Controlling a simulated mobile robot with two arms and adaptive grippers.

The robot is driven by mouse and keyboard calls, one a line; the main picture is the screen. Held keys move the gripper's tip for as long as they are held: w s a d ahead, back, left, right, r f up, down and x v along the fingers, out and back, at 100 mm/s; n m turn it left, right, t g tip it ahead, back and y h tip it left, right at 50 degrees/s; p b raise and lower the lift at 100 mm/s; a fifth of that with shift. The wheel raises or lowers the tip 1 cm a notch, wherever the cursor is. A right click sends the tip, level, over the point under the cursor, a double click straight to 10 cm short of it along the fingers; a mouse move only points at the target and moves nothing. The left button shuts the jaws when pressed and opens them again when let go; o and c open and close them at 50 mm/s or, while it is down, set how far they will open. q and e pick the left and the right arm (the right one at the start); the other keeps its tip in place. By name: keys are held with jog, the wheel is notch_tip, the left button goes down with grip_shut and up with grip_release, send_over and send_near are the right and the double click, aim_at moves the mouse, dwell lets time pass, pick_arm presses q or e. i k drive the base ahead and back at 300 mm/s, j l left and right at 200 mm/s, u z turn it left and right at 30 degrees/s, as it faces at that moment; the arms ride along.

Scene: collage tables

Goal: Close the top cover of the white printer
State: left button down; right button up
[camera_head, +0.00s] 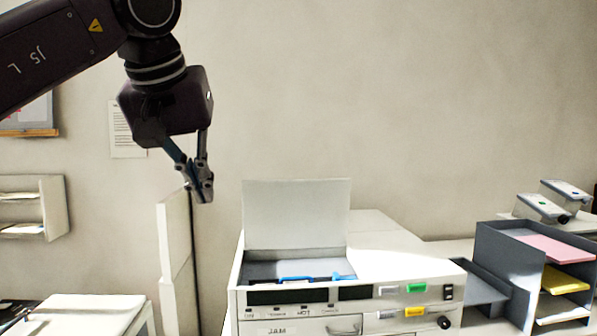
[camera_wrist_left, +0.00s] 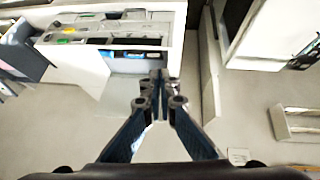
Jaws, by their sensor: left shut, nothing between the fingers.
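The white printer (camera_head: 400,252) stands in the lower middle of the head view. Its top cover (camera_head: 297,216) is open and stands nearly upright at the back of the recess. Inside the recess a grey surface with blue parts shows. My left gripper (camera_head: 206,197) is shut and empty, above and to the left of the cover, apart from it. In the left wrist view my left gripper (camera_wrist_left: 160,85) points toward the printer (camera_wrist_left: 85,50), seen upside down at the top. The raised cover (camera_wrist_left: 128,95) shows there left of the fingers. My right gripper is in neither view.
A white upright panel (camera_head: 174,250) stands left of the printer. Dark paper trays (camera_head: 500,240) with pink and yellow sheets are at the right. Two small grey devices (camera_head: 542,208) sit behind them. A wall shelf (camera_head: 55,208) is at the left. The space above the printer is clear.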

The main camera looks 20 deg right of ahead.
aim_at(277, 214)
jog(key=i+l, duration=1.45)
